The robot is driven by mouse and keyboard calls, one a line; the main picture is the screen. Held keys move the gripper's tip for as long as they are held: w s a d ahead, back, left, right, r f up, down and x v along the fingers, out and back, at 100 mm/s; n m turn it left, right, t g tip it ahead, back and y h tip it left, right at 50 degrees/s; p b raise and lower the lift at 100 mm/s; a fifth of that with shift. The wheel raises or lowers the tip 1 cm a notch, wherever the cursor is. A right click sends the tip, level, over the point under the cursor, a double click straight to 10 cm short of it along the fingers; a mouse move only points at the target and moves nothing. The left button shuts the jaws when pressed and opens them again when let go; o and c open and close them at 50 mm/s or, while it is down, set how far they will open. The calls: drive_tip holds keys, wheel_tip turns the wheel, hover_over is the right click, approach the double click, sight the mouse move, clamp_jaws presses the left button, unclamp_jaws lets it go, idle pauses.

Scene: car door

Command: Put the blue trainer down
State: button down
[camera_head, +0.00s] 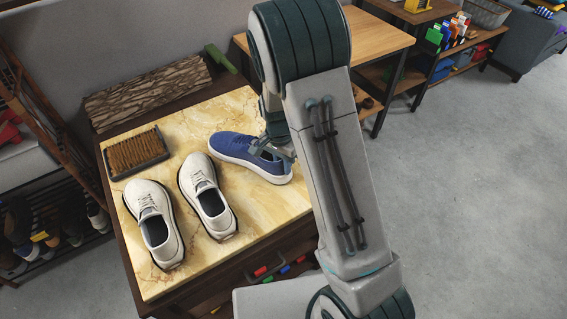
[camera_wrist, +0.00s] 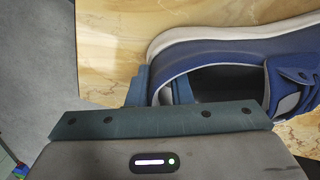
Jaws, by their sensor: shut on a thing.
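The blue trainer (camera_head: 238,152) has a white sole and is at the right part of the marble-look tabletop (camera_head: 225,115), its toe pointing left. My gripper (camera_head: 272,150) is shut on its heel end, near the collar. In the wrist view the blue trainer (camera_wrist: 230,60) fills the upper right, and my gripper (camera_wrist: 160,88) has one finger outside the heel and one inside the opening. The trainer is at or just above the tabletop; I cannot tell if the sole touches it. My arm hides part of the table's right side.
Two white shoes stand left of the blue trainer, one nearer (camera_head: 155,222) and one beside it (camera_head: 207,195). A brown-bristled brush mat (camera_head: 136,152) lies at the back left. A shoe rack (camera_head: 50,225) stands left of the table. A wooden table (camera_head: 385,38) stands behind my arm.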

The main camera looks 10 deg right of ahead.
drive_tip(key=shift+f, duration=0.1)
drive_tip(key=c, duration=1.3)
unclamp_jaws()
